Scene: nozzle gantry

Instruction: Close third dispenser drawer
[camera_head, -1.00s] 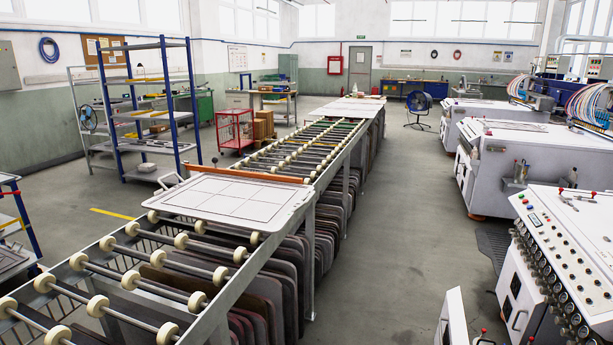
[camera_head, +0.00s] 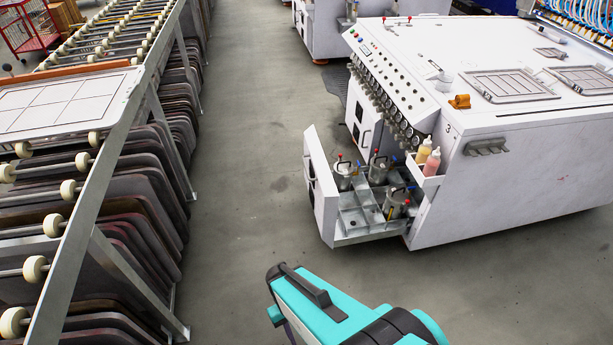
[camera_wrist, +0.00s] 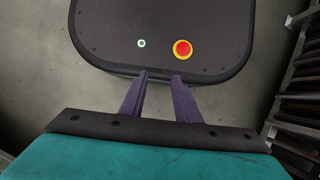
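The dispenser drawer (camera_head: 320,187) is pulled out from the left end of the white machine (camera_head: 520,165) marked 3. Its tall white front panel stands clear of the machine. Metal canisters (camera_head: 378,170) with red- and blue-tipped fittings stand in its tray, with gaps between them. My gripper (camera_wrist: 160,77) shows in the wrist view with its two purple fingers apart and nothing between them. It points down over my own dark base top. In the head view my turquoise wrist is at the bottom, in front of and apart from the drawer; the fingers are mostly hidden there.
A roller rack (camera_head: 100,200) with dark boards beneath runs along the left. Clear grey floor (camera_head: 245,150) lies between it and the machines. Two bottles (camera_head: 432,162) stand in a side holder beside the drawer opening. Another white machine (camera_head: 340,30) stands farther back.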

